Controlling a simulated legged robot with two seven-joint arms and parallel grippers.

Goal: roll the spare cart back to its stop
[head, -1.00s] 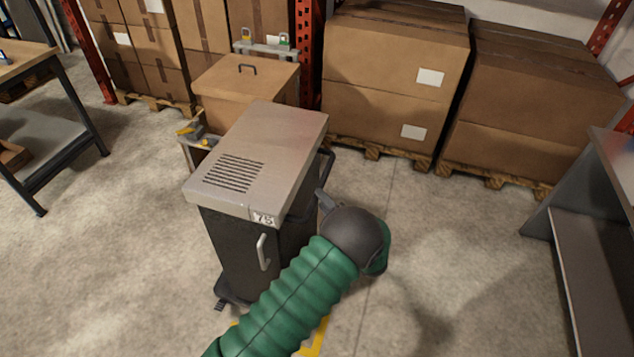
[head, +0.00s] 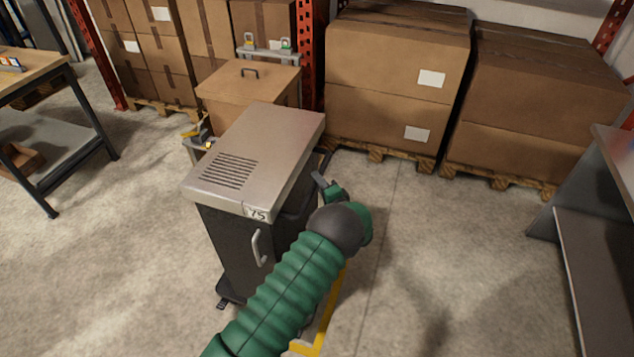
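The cart (head: 262,150) stands upright in the middle of the head view. It has a grey metal top with vent slots, a dark body, a front handle and a label reading 75. My green-sleeved forearm hides part of the cart's lower right. The fingers are small and partly hidden, so I cannot tell whether they are closed on the handle. I cannot make out a stop.
Yellow floor marking (head: 325,322) shows beside my forearm. A lidded brown box (head: 248,82) stands behind the cart. Stacked cartons (head: 395,75) on pallets line the back. A workbench (head: 38,80) is at left and a grey shelf unit (head: 590,245) at right. Floor right of the cart is clear.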

